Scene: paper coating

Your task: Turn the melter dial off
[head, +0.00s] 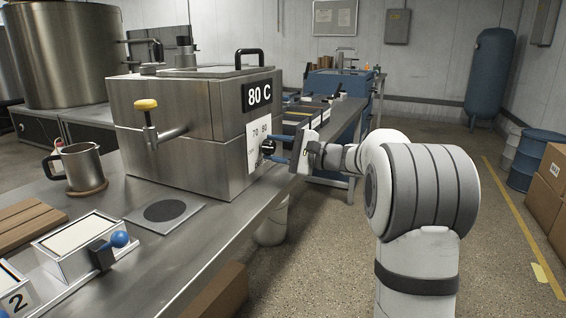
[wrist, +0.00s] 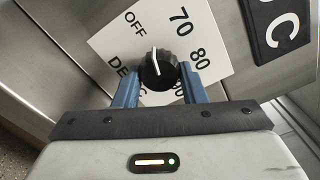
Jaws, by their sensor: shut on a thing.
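The melter (head: 165,120) is a steel box with an "80 C" sign (head: 258,95) on the bench. Its black round dial (wrist: 159,70) sits on a white plate (wrist: 112,40) marked OFF, 70 and 80; a lower number is partly hidden by a finger. The dial's white pointer aims between OFF and 70, nearer to OFF. My gripper (wrist: 159,76) is shut on the dial, with one blue finger on each side. In the head view, my gripper (head: 275,150) reaches the dial from the right, and the dial is partly visible between the fingers.
A yellow-knobbed valve (head: 146,105) sticks out of the melter's front. A white bucket (head: 272,222) is below the bench edge.

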